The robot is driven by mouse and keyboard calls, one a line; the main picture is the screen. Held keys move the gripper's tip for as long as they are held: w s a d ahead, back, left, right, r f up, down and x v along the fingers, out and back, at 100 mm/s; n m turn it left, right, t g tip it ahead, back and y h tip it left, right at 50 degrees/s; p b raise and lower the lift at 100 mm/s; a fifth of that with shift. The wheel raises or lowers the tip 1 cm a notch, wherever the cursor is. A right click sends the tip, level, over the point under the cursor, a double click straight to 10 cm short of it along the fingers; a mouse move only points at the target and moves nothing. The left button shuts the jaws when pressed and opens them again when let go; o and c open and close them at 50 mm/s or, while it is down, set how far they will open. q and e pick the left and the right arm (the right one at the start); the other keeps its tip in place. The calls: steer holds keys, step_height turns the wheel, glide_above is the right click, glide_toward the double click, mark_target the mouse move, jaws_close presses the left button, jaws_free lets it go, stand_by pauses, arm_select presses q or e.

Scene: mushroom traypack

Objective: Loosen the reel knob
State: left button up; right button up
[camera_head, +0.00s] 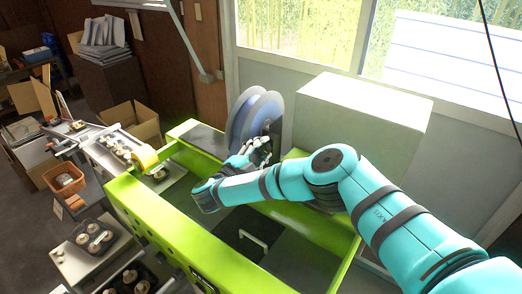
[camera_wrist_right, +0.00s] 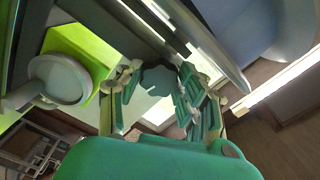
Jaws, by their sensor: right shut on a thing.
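The blue-grey film reel (camera_head: 255,117) stands upright at the back of the green machine (camera_head: 215,255). My right gripper (camera_head: 262,148) is at the reel's lower right side. In the right wrist view the reel (camera_wrist_right: 245,28) fills the top right. There, my right gripper (camera_wrist_right: 160,88) has its fingers on both sides of the dark, lobed reel knob (camera_wrist_right: 158,78) and is shut on it. In the head view the knob is hidden behind the gripper. My left gripper is not in view.
A large pale box (camera_head: 365,115) stands right of the reel, close to my right arm. Trays of mushrooms (camera_head: 92,238) sit at the left of the machine. A cardboard box (camera_head: 135,122) and an orange basket (camera_head: 64,181) are farther left.

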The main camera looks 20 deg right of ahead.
steer(key=shift+d+r, duration=0.1)
steer(key=o, duration=0.8)
steer(key=shift+o, duration=0.4)
steer(key=shift+w, duration=0.1)
steer(key=v, duration=1.2)
steer(key=shift+d, duration=0.1)
